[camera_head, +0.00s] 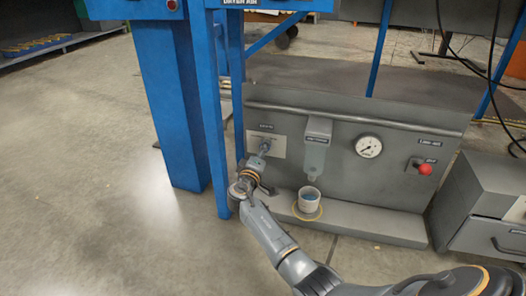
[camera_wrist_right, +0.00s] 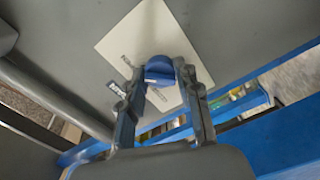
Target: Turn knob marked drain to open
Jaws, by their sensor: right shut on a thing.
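The drain knob (camera_wrist_right: 159,70) is blue and sits on a pale square plate (camera_wrist_right: 140,40) in the right wrist view. Small labels show on the plate, too blurred to read for sure. In the head view the plate (camera_head: 279,147) is on the left of the grey machine front, below a small dark label. My right gripper (camera_wrist_right: 160,74) is shut on the knob, with one finger on each side of it. In the head view my right gripper (camera_head: 264,146) reaches the plate and hides most of the knob. My left gripper is not in view.
The grey machine (camera_head: 385,180) also bears a dispenser (camera_head: 317,142), a gauge (camera_head: 369,146) and a red button (camera_head: 425,169). A cup (camera_head: 308,199) stands on its ledge right of my arm. A blue post (camera_head: 215,120) rises close to the left.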

